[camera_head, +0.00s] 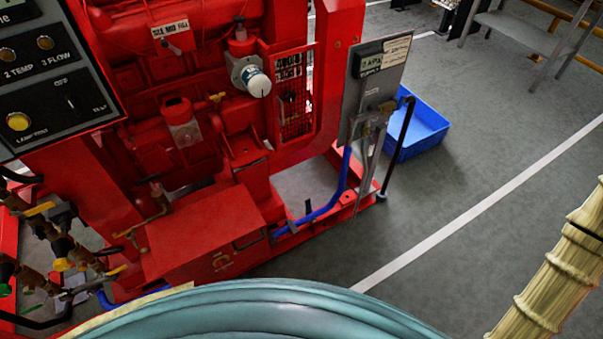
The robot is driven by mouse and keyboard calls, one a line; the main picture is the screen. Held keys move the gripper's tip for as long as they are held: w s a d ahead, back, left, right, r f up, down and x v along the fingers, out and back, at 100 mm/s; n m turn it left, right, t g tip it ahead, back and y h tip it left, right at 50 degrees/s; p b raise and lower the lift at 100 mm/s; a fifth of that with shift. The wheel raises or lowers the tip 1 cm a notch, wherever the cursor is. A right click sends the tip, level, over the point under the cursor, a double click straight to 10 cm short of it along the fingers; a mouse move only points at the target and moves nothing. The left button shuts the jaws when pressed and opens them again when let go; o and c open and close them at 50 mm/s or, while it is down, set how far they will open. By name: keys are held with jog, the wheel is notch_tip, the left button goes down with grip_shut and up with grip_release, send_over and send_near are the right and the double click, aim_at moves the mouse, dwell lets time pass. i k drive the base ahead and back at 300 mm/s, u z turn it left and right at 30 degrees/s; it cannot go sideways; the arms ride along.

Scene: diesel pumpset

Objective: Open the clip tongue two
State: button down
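No part that I can clearly identify as clip tongue two shows in the camera_head view. The red diesel pumpset (130,75) fills the left and middle. My gripper is not in view.
A black control panel (45,65) is at the upper left. Valves (65,250) and pipes are at the lower left. A blue crate (420,125) lies on the floor behind the grey panel. Metal steps (520,35) stand at the upper right.

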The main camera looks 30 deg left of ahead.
aim_at(291, 225)
jog(key=k, duration=0.45)
jog(key=u, duration=0.95)
jog(key=i, duration=0.5)
